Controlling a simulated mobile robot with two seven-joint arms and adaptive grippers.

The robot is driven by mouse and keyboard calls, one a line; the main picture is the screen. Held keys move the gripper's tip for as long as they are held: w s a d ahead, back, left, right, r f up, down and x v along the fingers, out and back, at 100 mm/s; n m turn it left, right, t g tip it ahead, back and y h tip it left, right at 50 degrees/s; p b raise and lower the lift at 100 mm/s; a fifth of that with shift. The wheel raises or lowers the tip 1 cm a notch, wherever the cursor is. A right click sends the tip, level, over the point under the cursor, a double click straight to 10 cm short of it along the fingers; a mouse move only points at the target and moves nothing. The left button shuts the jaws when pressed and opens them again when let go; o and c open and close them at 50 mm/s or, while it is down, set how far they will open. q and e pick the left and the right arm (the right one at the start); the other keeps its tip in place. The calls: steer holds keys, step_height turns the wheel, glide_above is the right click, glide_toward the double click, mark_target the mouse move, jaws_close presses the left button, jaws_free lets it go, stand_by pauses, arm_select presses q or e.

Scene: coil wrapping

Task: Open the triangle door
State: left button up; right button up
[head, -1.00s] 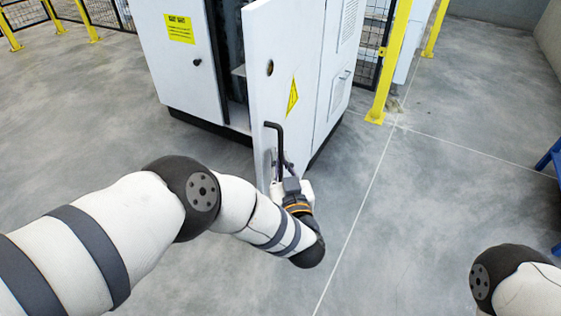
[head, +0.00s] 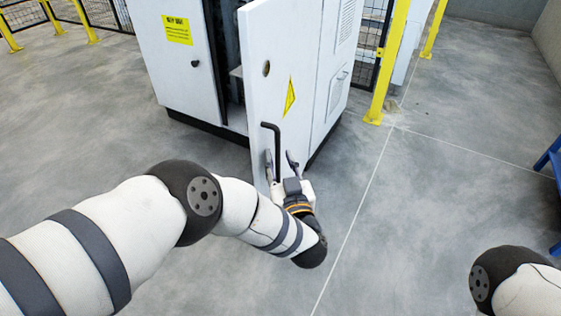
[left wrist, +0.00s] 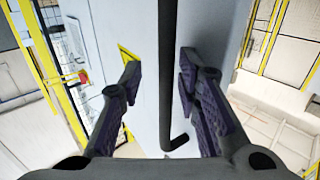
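The white triangle door (head: 262,95), with a yellow triangle sticker (head: 289,97), stands swung out from the white cabinet, leaving a dark gap to its left. A black bent handle (head: 272,128) is on its face. My left gripper (head: 280,164) is at the door's lower part, fingers spread. In the left wrist view the open left gripper (left wrist: 158,82) has the handle bar (left wrist: 168,60) between its fingers, with gaps on both sides; the sticker is partly hidden behind a finger. My right gripper is out of view; only part of my right arm shows.
The cabinet's left door (head: 183,70) bears a yellow label and looks shut. A yellow post (head: 390,70) stands right of the cabinet. A blue object (head: 552,160) is at the right edge.

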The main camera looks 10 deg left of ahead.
arm_select(q)
steer(key=v, duration=1.2)
